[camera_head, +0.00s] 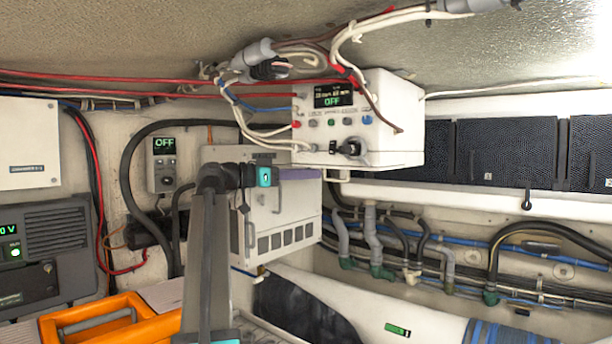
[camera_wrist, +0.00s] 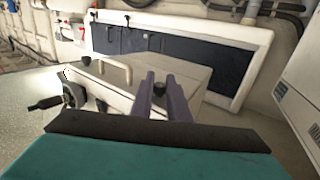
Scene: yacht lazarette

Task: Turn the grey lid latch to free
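My gripper (camera_wrist: 160,78) shows in the wrist view as two purple-grey fingers with a gap between them and nothing clearly held. A small dark knob (camera_wrist: 160,89) shows in that gap, against a white box face; I cannot tell whether the fingers touch it or whether it is the lid latch. In the head view my gripper (camera_head: 302,174) is partly seen below the white control box (camera_head: 398,150), above a white louvred cabinet (camera_head: 300,218). A dark peg-like fitting (camera_head: 527,199) hangs below the dark-panelled white frame at the right. No clearly grey latch can be made out.
Cables and connectors crowd the control box. A white pull handle (camera_wrist: 116,70) and a dark connector (camera_wrist: 46,103) lie left of the fingers in the wrist view. Pipes and hoses (camera_head: 440,260) line the right wall. An orange case (camera_head: 95,322) sits low at the left.

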